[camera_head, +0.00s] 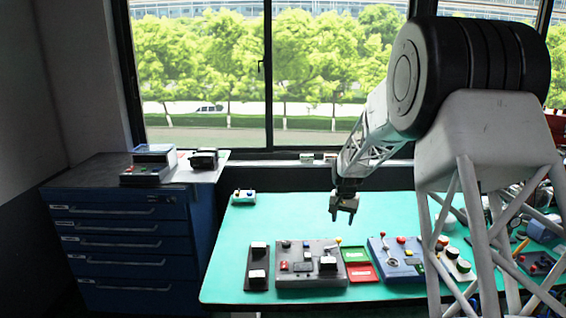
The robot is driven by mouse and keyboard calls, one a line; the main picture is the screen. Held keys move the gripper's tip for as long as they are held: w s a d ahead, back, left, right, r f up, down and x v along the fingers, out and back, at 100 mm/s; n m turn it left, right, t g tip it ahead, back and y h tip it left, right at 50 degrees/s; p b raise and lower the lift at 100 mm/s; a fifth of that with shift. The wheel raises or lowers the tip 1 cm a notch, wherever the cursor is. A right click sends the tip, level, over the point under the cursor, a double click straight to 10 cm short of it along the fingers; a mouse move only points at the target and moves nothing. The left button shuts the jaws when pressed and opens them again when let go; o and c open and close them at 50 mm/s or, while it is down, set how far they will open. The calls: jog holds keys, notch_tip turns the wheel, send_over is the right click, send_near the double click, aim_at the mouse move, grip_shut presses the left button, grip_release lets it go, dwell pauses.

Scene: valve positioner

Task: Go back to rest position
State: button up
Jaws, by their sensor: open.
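My gripper (343,211) hangs at the end of my arm, pointing down over the middle of the green table (225,270). Its two fingers are apart and nothing shows between them. It is above and behind a grey control panel (295,281) with a small lever, and it looks clear of it. My white and black arm stands at the right and hides part of the table there.
A blue panel (402,273) and green and red trays (362,273) stand right of the grey panel. A dark narrow box (257,279) is to its left. A small box (244,197) sits at the back left. A blue drawer cabinet (140,240) stands left. The table's back middle is clear.

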jog(key=s+a+r+n, duration=0.1)
jog(key=s+r, duration=0.4)
jog(key=s, duration=0.4)
jog(key=s+a+r+n+t, duration=0.1)
jog(key=s+r, duration=0.5)
jog(key=s, duration=0.3)
jog(key=s+a+r, duration=0.1)
jog(key=s+r, duration=0.4)
jog(key=s, duration=0.4)
jog(key=s+a+f+n+t, duration=0.1)
jog(key=s+n, duration=0.1)
jog(key=s, duration=2.5)
jog(key=shift+s+f+n, duration=0.15)
jog(key=shift+s+n, duration=0.15)
jog(key=shift+s, duration=0.05)
